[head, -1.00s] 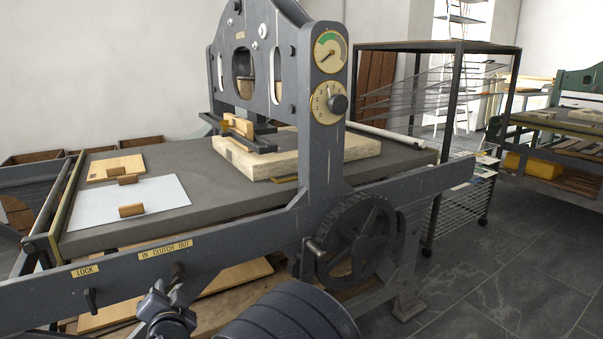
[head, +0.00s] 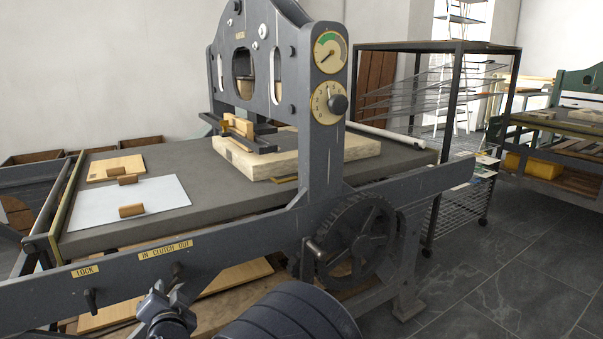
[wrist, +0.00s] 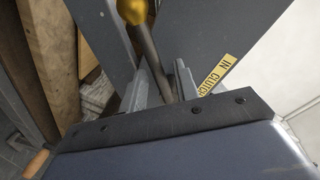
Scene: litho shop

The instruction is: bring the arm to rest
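My gripper (head: 168,297) shows low in the head view, just below the press's front rail and its clutch label. In the wrist view, my gripper (wrist: 164,85) has its two fingers apart, with a gap between them. A dark lever shaft with a brass ball knob (wrist: 132,10) runs down the picture toward that gap. Whether a finger touches the shaft I cannot tell. In the head view a clutch lever (head: 177,270) sits on the rail right above my gripper.
The litho press (head: 320,180) fills the middle, with its LOCK handle (head: 90,300) on the left of the rail. Its bed (head: 215,195) carries paper, wooden blocks and a pale stone (head: 345,150). A wire rack (head: 460,100) stands behind. Dark floor (head: 500,290) is clear at the right.

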